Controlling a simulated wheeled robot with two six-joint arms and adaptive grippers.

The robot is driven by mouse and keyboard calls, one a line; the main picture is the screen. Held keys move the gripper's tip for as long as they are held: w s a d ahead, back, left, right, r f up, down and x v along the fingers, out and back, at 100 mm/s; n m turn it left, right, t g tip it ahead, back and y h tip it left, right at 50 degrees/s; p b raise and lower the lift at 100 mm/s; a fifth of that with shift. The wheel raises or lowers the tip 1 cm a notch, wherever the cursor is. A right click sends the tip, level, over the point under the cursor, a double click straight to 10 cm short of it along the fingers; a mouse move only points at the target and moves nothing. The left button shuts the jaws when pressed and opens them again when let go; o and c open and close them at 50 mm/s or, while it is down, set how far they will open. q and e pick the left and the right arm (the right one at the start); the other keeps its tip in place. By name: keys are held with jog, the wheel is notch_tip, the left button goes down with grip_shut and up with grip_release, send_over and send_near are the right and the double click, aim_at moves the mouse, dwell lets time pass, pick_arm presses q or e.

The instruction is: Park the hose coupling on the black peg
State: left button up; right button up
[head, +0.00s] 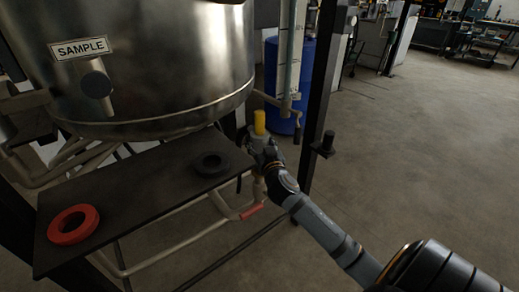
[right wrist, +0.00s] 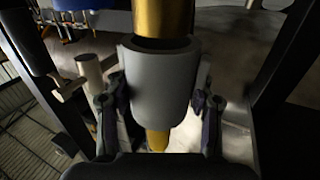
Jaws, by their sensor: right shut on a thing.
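The hose coupling shows as a grey sleeve (right wrist: 160,85) with a brass-yellow part standing out of its top (head: 259,122) and a yellow tip below it in the right wrist view. My right gripper (head: 260,150) is shut on the grey sleeve, one finger on each side, and holds it roughly upright beside the right end of the black shelf. The black peg (head: 327,141) stands upright on a bracket on the dark post, to the right of the coupling and apart from it. My left gripper is not in view.
A steel vessel (head: 170,75) labelled SAMPLE hangs above the black shelf (head: 135,195). A red ring (head: 73,224) and a black ring (head: 211,164) lie on the shelf. Pipes run below it. The dark post (head: 320,90) stands close to my right gripper; a blue drum (head: 290,85) is behind. The right-hand floor is clear.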

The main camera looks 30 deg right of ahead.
aim_at(261, 117)
notch_tip(261, 117, up, 10)
jog(key=p, duration=0.2)
jog(key=shift+p, duration=0.4)
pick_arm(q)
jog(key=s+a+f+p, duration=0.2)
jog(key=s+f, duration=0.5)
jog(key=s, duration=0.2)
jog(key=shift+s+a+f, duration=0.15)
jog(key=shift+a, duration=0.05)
pick_arm(e)
notch_tip(261, 117, up, 11)
jog(key=shift+f, duration=0.1)
